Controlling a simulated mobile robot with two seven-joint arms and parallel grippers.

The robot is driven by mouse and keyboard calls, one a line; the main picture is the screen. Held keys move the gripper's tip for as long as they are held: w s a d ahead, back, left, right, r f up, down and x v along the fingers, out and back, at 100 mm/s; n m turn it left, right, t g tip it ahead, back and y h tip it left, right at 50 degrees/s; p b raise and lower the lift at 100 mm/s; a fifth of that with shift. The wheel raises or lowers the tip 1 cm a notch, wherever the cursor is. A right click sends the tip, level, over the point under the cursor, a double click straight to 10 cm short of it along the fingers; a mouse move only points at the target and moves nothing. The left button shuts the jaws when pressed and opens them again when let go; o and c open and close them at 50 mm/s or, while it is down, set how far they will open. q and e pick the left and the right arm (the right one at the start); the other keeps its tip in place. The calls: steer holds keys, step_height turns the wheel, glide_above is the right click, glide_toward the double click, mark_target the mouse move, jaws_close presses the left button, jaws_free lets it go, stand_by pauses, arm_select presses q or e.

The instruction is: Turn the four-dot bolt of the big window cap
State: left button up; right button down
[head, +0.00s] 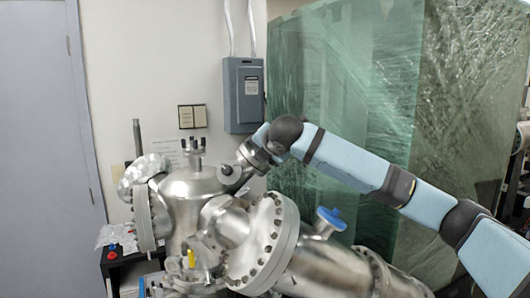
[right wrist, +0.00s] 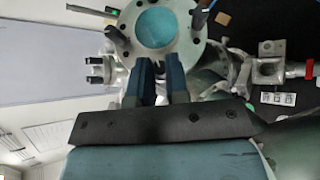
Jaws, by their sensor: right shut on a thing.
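The big window cap (right wrist: 190,50) shows in the right wrist view as a pale round flange around blue-green glass, with holes and dark bolts in its rim. My right gripper (right wrist: 160,64) reaches the lower rim of the cap, with its two dark fingers close together. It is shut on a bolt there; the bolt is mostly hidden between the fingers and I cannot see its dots. One dark bolt (right wrist: 117,38) sticks out left of the cap. In the head view my right gripper (head: 230,172) is at the steel chamber (head: 190,190). My left gripper is not in view.
A large bolted flange (head: 275,245) and a port with a blue handle (head: 329,218) lie below my right arm. A pronged top port (head: 193,146) stands left of the gripper. A green wrapped panel (head: 340,70) and a grey electrical box (head: 243,95) are behind.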

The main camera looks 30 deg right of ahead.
steer(key=shift+w+a+m+g+h, duration=0.1)
steer(key=shift+m+g+h, duration=0.2)
steer(key=shift+m+g, duration=0.3)
steer(key=shift+m, duration=0.3)
steer(key=c, duration=1.4)
jaws_free()
steer(key=shift+r, duration=0.1)
steer(key=b+v, duration=0.3)
steer(key=v, duration=1)
steer(key=shift+s+a+r, duration=0.15)
steer(key=shift+s+r, duration=0.05)
steer(key=shift+s, duration=0.05)
